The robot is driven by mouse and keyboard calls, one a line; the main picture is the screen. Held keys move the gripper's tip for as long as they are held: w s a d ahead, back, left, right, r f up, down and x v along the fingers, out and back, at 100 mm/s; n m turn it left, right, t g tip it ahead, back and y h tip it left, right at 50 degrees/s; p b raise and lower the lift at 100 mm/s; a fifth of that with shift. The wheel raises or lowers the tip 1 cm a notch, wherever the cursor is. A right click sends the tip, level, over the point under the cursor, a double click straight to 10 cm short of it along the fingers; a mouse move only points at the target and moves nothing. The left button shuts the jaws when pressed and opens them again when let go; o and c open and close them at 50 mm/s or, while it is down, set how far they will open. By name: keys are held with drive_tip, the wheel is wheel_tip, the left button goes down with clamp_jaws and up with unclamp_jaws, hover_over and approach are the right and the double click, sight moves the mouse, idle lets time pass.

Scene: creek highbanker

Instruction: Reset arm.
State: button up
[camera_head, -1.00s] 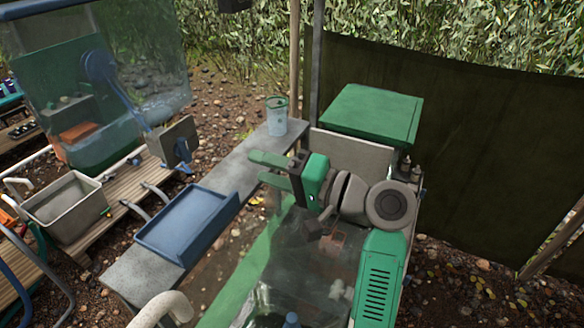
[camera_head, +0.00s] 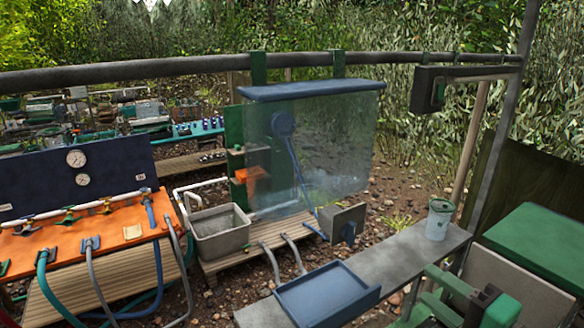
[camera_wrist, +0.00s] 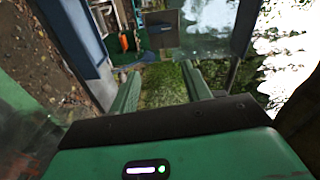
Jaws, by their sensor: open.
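My gripper (camera_head: 424,296) is green and shows at the lower right of the head view, partly cut off by the picture's bottom edge. Its two fingers stand apart in the wrist view (camera_wrist: 163,84), with only ground and grass seen between them. Nothing is held. In the head picture the gripper appears right of the blue tray (camera_head: 328,296) and below the clear cup (camera_head: 439,219), apart from both.
The tray and cup stand on a grey bench (camera_head: 404,262). A green box lid (camera_head: 535,245) is at the right. A grey tub (camera_head: 219,233), a clear tank (camera_head: 315,150) and an orange hose panel (camera_head: 85,238) stand further left. A dark rail (camera_head: 190,66) crosses the back.

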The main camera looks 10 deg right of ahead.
drive_tip(key=a+r+n+t+h, duration=0.2)
drive_tip(key=a+r+n+h, duration=0.15)
drive_tip(key=a+r, duration=0.4)
drive_tip(key=a+r+n+t+h, duration=0.2)
drive_tip(key=a+r+n, duration=0.25)
drive_tip(key=a, duration=0.65)
drive_tip(key=s+a+r+n+t, duration=0.4)
drive_tip(key=s+a+r, duration=0.6)
drive_tip(key=s, duration=0.2)
drive_tip(key=shift+a+r+t+h, duration=0.2)
drive_tip(key=shift+r+t+h, duration=0.15)
drive_tip(key=shift+h, duration=0.1)
